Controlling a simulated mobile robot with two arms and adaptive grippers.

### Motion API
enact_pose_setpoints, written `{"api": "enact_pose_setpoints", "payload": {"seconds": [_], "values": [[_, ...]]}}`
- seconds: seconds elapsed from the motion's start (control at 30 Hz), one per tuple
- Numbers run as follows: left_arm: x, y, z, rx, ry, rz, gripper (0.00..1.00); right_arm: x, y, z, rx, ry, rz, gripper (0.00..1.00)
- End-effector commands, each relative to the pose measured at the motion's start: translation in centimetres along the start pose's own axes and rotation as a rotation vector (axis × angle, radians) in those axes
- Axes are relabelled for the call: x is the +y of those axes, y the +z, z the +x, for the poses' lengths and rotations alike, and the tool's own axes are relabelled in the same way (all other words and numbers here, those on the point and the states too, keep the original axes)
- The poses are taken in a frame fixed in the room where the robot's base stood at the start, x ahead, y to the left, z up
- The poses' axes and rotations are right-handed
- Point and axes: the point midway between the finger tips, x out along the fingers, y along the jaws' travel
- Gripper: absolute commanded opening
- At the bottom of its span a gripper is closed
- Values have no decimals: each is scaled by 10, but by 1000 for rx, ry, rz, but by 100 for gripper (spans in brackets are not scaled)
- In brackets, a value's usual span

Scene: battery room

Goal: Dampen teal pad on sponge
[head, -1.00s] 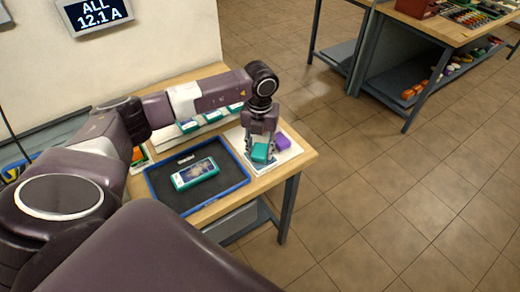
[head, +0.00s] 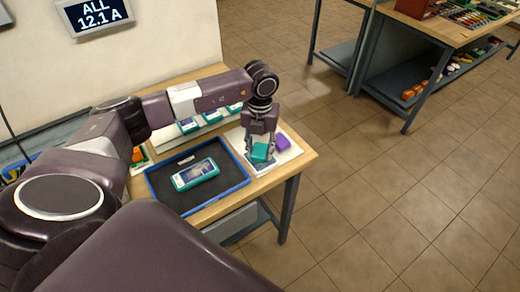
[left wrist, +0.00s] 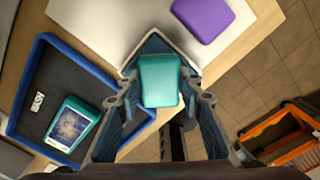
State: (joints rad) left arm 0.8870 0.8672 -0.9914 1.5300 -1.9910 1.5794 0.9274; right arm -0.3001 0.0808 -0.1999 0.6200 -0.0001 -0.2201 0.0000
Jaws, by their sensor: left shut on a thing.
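My left gripper (head: 260,152) is shut on a teal pad (head: 259,152) over the white mat (head: 293,157) at the table's right end. In the left wrist view the teal pad (left wrist: 160,80) sits between the two fingers (left wrist: 160,95). I cannot tell whether it touches the surface below. A purple pad (head: 282,143) lies on the mat just beside it; it also shows in the left wrist view (left wrist: 202,15). I cannot make out which thing is the sponge. My right gripper is not in view.
A blue-rimmed dark tray (head: 206,208) holds a teal-edged device (head: 195,174) with a smudged screen and a small white label. More teal devices (head: 189,126) stand in a row behind it. A second workbench (head: 440,35) stands far right. The floor between is clear.

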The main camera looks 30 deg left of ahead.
Motion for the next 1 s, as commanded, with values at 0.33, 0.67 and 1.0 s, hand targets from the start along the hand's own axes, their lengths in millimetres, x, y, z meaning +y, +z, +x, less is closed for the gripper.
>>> {"api": "enact_pose_setpoints", "payload": {"seconds": [0.33, 0.67, 1.0], "values": [[0, 1, -33, -4, -2, -1, 14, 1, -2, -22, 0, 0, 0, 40], [0, 2, -60, -4, -2, -1, 14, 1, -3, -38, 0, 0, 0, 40], [0, 1, -64, -4, -2, -1, 14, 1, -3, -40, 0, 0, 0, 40]]}}
